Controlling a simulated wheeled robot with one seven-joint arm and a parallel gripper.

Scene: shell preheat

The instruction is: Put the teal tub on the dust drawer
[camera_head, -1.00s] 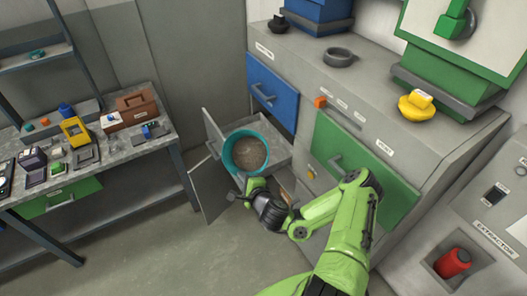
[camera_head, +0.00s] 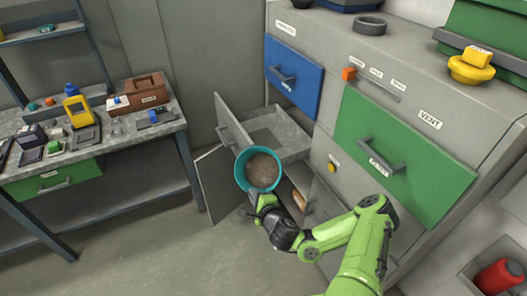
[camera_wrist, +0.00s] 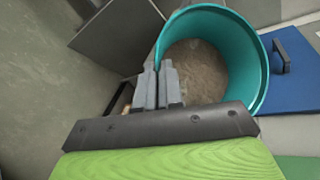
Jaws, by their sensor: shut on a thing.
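The teal tub (camera_head: 260,170) is round and open at the top, with a grey-brown fill inside. My gripper (camera_head: 262,203) is shut on the near edge of the tub and holds it in front of the open drawer. In the wrist view the tub (camera_wrist: 257,62) fills the upper right, and my gripper's two grey fingers (camera_wrist: 157,85) pinch its rim at the left. An open grey drawer (camera_head: 290,150), perhaps the dust drawer, sticks out below the blue drawer; its label is not visible. The tub hides part of its front.
A grey cabinet door (camera_head: 214,183) stands open below the drawer. A blue drawer front (camera_head: 293,75) and a green one (camera_head: 420,150) are on the cabinet. A workbench (camera_head: 150,130) with several small items is at the left. The floor in front is clear.

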